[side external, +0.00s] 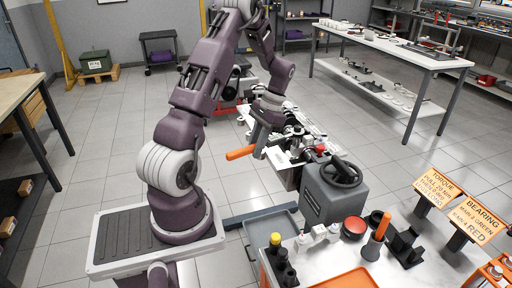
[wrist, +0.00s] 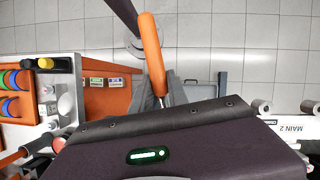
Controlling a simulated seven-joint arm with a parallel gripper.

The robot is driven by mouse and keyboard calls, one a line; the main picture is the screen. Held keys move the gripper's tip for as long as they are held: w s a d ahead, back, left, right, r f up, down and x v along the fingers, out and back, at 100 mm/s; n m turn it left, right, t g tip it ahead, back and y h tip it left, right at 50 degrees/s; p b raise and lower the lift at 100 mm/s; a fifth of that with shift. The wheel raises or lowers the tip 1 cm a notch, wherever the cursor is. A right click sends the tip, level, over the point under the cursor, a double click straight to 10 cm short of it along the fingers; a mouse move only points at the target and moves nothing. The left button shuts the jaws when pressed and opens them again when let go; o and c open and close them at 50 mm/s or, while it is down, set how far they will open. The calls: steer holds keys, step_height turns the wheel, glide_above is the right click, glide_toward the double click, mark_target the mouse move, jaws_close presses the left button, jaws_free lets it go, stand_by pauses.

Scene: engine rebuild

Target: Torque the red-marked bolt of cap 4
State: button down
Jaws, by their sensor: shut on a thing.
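My gripper (side external: 262,138) is shut on an orange-handled tool, whose handle (side external: 241,152) sticks out to the left in the side view. The handle also shows in the wrist view (wrist: 151,50), with a thin metal shaft running down behind my dark wrist housing. The tool's working end is hidden. The engine block (side external: 290,178) is just right of my gripper in the side view, with metal parts on top. A white plate marked MAIN 2 (wrist: 289,129) shows at the right of the wrist view. I cannot make out cap 4 or its red-marked bolt.
A grey box with a black handwheel (side external: 335,190) stands right of the engine. The front bench holds a red round tin (side external: 354,227), an orange-handled tool (side external: 377,236), black blocks and an orange tray (side external: 346,280). Signs for torque (side external: 437,188) and bearing (side external: 470,218) stand at right.

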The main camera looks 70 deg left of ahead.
steer(key=shift+s+a+m+y, duration=0.2)
steer(key=shift+a+m+y, duration=0.2)
steer(key=shift+a+m, duration=0.8)
stand_by(2.8)
steer(key=shift+a+m+y, duration=0.4)
steer(key=shift+a+m, duration=0.4)
steer(key=shift+a, duration=0.85)
stand_by(2.3)
